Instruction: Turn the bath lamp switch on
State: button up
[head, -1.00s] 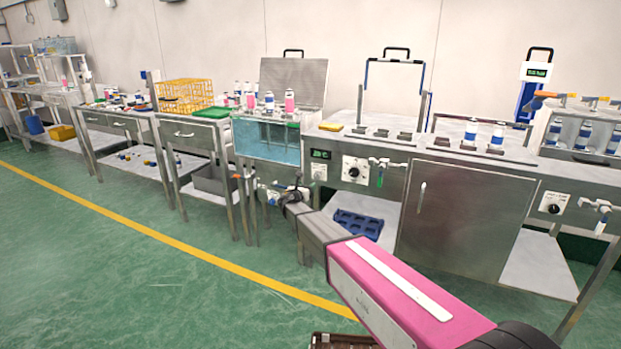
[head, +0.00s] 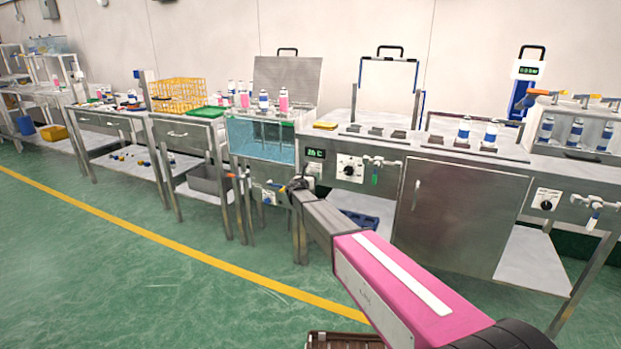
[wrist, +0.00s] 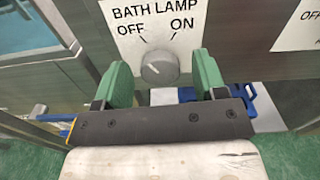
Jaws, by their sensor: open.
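The bath lamp switch is a round grey knob (wrist: 159,68) on a white label panel (wrist: 188,18) that reads BATH LAMP, with OFF at upper left and ON at upper right. I cannot tell for sure where its mark points. My gripper (wrist: 162,62) is open, with one green finger on each side of the knob and a visible gap on both sides. How deep the fingertips reach is hard to tell. In the head view my gripper (head: 295,186) is at the front of the bench, below the water bath (head: 258,138), and the switch cannot be made out there.
Right of the gripper are another knob (head: 349,168), a tap with a green handle (head: 377,168) and a steel cabinet door (head: 455,215). A blue tray (head: 360,219) lies on the lower shelf. Bench legs stand near my arm.

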jog(key=c, duration=0.9)
jog(key=m, duration=1.1)
jog(key=shift+s+d+f+m, duration=0.1)
jog(key=shift+m, duration=0.5)
jog(key=o, duration=0.9)
